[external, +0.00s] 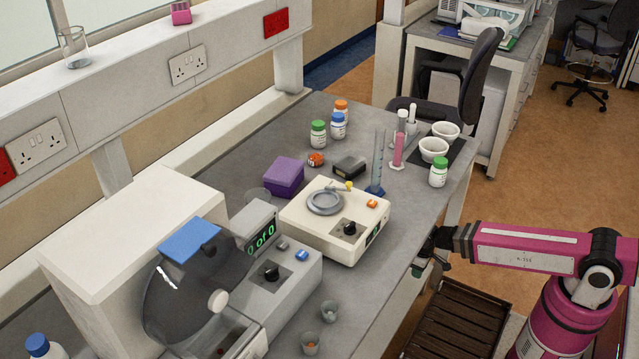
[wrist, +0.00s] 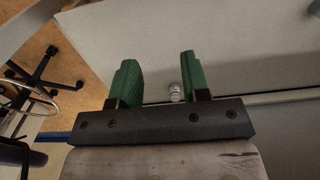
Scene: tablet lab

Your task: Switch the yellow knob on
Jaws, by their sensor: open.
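A cream bench device (external: 310,235) with a round grey plate stands mid-table in the external view. A small yellow piece (external: 348,185) shows at its back edge; it is too small to tell whether it is a knob. The device's front has a black knob (external: 349,228) and an orange button (external: 372,203). My gripper (external: 419,268) is beside the table's right edge, lower than the top and apart from the device. In the wrist view my gripper (wrist: 158,78) has its two green fingers apart with nothing between them. No yellow knob shows there.
A grey machine (external: 300,280) with a black knob and blue button stands front left of the device. A purple box (external: 284,177), a measuring cylinder (external: 379,165) and several bottles stand behind. Small cups (external: 329,311) sit near the front edge. A brown slatted seat (external: 455,320) is below my arm.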

